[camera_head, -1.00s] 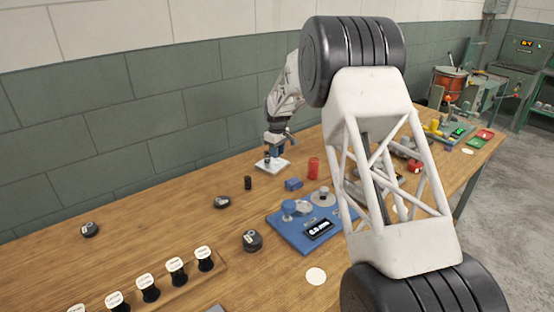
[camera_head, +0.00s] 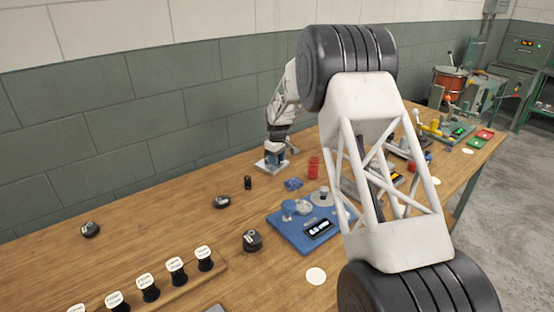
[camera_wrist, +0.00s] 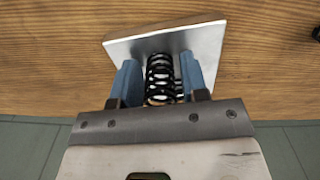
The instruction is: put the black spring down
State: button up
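The black spring (camera_wrist: 160,78) shows in the wrist view, between the two blue fingers of my gripper (camera_wrist: 161,73). A thin gap shows on each side of it, so the fingers look slightly open around it. The spring is over a pale metal plate (camera_wrist: 208,38); whether its far end touches the plate is hard to see. In the head view my gripper (camera_head: 277,154) is low over the same plate (camera_head: 262,168) near the wall, and the spring is hidden there.
A small black cylinder (camera_head: 248,182), a blue block (camera_head: 293,184) and a red cylinder (camera_head: 313,167) are close to the plate. A blue measuring board (camera_head: 285,228) with a display is in front. Bare wood lies left of the plate.

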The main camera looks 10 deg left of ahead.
jog(key=shift+o, duration=1)
notch_tip(320, 180, up, 12)
jog(key=shift+r, duration=0.15)
dwell(0.4)
dwell(0.3)
